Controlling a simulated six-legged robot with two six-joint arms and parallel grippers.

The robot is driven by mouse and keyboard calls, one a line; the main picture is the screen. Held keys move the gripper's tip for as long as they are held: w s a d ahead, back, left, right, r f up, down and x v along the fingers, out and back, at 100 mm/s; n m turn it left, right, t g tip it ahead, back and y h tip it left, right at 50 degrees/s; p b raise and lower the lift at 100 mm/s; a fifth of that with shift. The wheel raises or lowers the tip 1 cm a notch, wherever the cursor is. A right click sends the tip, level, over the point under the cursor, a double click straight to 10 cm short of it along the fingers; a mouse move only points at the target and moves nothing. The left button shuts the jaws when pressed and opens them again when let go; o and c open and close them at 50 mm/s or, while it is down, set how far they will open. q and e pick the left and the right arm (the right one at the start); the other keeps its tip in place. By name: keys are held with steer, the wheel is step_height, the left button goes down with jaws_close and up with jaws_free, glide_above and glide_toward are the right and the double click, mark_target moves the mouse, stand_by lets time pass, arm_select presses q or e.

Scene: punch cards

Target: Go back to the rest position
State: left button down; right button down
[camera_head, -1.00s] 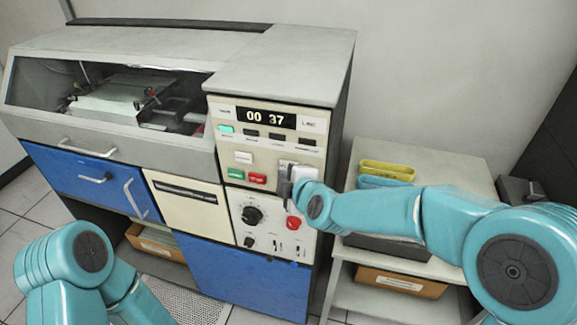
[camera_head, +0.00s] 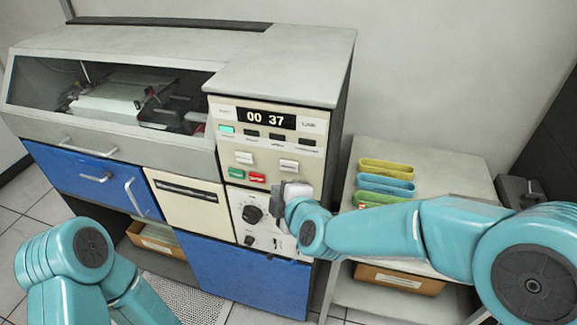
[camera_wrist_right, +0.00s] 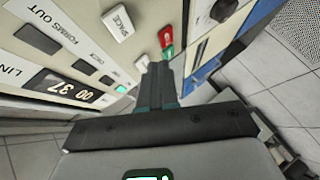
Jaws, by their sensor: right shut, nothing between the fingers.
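My right gripper (camera_head: 279,190) is shut and empty, in front of the machine's control panel (camera_head: 268,150). In the head view it is just below and right of the red button (camera_head: 257,177), over the upper part of the knob panel. The right wrist view shows its closed fingers (camera_wrist_right: 158,78) pointing toward the panel, near the red button (camera_wrist_right: 166,37) and the green button (camera_wrist_right: 168,53). I cannot tell whether they touch it. My left arm shows at the lower left; its gripper is out of the picture.
The display (camera_head: 266,118) reads 00 37. A shelf stand (camera_head: 440,160) at the right holds yellow, blue and green trays (camera_head: 386,168). A cardboard box (camera_head: 400,280) sits on its lower shelf. The floor before the machine has tiles and a perforated mat (camera_head: 185,295).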

stand_by(0.4)
steer(key=s+d+f+m+g+h+b, duration=0.1)
steer(key=s+d+f+m+g+b, duration=0.15)
steer(key=d+f, duration=0.75)
steer(key=s+d+f+m+g+h+b, duration=0.1)
steer(key=s+d+f+g+h, duration=0.2)
steer(key=f, duration=1.3)
steer(key=s+f+m+g+y, duration=0.1)
steer(key=s+f+m+g, duration=0.2)
steer(key=s+f+m, duration=0.2)
steer(key=s+f+m+g+y, duration=0.2)
steer(key=s+f+m, duration=0.3)
steer(key=s+m, duration=0.7)
steer(key=s+a+g, duration=0.1)
steer(key=s, duration=0.4)
steer(key=shift+f, duration=0.2)
